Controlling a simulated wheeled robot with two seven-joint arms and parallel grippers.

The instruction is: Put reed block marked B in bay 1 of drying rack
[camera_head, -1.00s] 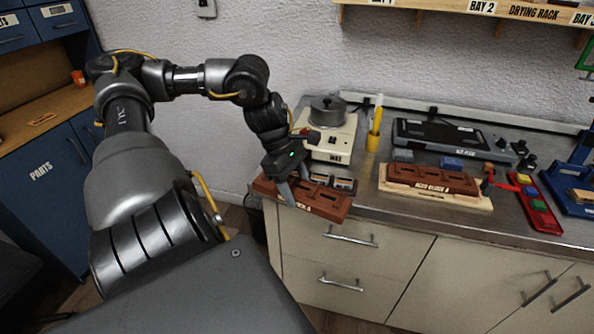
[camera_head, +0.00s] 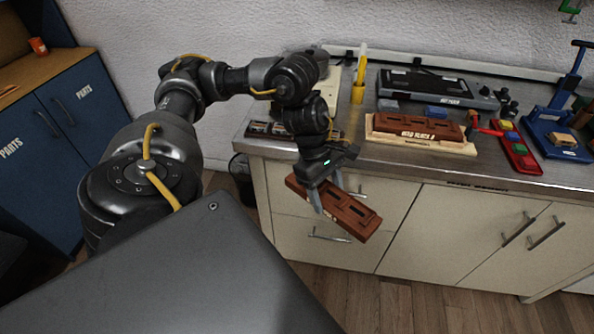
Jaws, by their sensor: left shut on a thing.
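A reddish-brown slotted reed block (camera_head: 355,217) is in my left gripper (camera_head: 327,196), whose two fingers are shut around it near its left end. It hangs tilted in front of the counter's drawers, clear of the worktop, and no letter can be read on it. A second reed block (camera_head: 418,127) lies on a pale wooden board (camera_head: 400,140) on the counter; its label is small and its last letter is unclear. The drying rack is out of view now. My right gripper is not in view.
Floor shows in front of the drawers. Blue cabinets (camera_head: 60,130) stand at left.

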